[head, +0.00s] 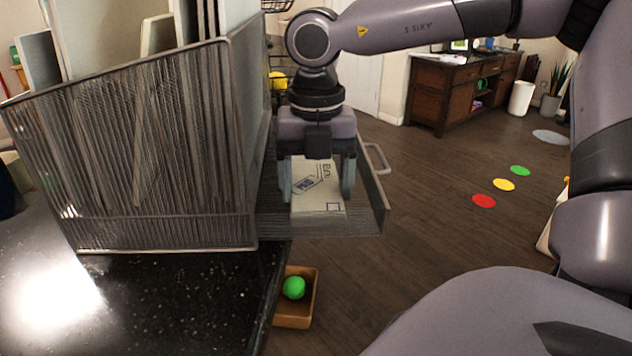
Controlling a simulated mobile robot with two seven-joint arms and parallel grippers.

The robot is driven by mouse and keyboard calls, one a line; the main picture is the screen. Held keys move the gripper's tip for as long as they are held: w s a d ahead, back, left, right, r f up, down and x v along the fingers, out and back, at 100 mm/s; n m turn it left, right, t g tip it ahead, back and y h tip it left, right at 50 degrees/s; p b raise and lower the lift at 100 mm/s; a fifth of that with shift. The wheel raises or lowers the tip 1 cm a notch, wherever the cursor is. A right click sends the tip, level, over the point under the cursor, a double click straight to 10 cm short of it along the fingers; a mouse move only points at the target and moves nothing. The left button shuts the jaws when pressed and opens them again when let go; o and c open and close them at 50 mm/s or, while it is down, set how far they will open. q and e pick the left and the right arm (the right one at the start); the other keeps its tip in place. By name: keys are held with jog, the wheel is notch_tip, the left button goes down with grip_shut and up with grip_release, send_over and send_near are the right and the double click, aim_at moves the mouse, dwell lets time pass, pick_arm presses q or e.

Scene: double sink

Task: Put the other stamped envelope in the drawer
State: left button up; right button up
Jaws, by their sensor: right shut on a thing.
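A mesh drawer (368,200) with a looped handle is pulled out to the right from the mesh desk organizer (160,150). My right gripper (318,188) points down over the drawer, with its fingers on either side of a pale stamped envelope (318,190). It is shut on the envelope. The envelope shows printed marks and overlaps the drawer's inside in the picture. I cannot tell whether it touches the drawer floor. The drawer's far part is hidden behind my gripper and the organizer. No other envelope is clearly visible. My left gripper is not in view.
The organizer stands on a glossy black counter (150,310) and holds upright folders or boards. Below the counter's edge is a brown box (294,319) with a green ball (294,287). A dark wooden cabinet (455,90) stands far back. The floor between is mostly clear.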

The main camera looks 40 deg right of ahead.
aim_at(316, 191)
jog(key=shift+f, duration=0.25)
jog(key=shift+f, duration=0.1)
jog(key=shift+f+b, duration=0.15)
jog(key=shift+b, duration=0.15)
jog(key=o, duration=1)
notch_tip(316, 191, up, 12)
jog(key=shift+r, duration=0.25)
